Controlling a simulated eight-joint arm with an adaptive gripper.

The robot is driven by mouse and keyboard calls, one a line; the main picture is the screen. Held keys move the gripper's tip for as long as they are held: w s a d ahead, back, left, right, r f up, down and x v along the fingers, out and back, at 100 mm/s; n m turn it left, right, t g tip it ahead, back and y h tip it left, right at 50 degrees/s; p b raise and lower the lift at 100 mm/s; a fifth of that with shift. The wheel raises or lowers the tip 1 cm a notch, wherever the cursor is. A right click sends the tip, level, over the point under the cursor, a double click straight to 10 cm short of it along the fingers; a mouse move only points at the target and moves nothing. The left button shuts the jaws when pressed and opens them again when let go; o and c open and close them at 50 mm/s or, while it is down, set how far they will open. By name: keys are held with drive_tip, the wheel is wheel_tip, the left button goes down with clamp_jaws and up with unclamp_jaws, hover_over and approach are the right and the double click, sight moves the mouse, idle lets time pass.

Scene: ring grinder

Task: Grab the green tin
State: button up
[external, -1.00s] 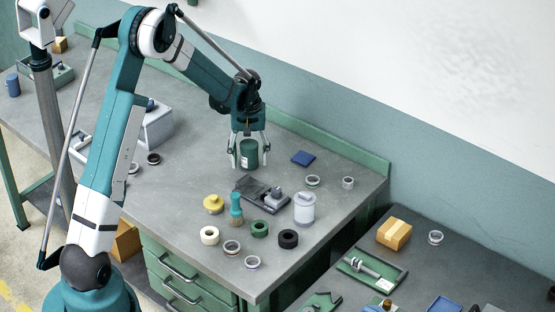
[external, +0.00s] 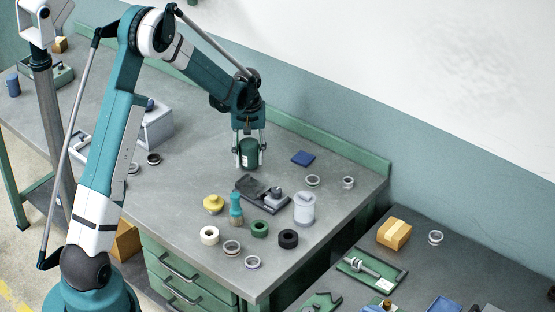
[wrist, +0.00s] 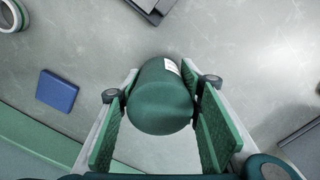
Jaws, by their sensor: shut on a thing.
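The green tin (external: 248,153) is dark green with a white label and stands at the back of the workbench in the external view. My gripper (external: 249,160) reaches down over it, with one finger on each side. In the wrist view the tin (wrist: 160,97) sits between the two green finger pads of my gripper (wrist: 163,108), and the pads are closed against its sides. From these views I cannot tell whether the tin touches the bench.
A dark grey fixture (external: 262,194) lies in front of the tin. A blue block (external: 303,158) is to its right.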

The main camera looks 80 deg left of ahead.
sight(249, 142)
drive_tip(key=shift+r, duration=4.75)
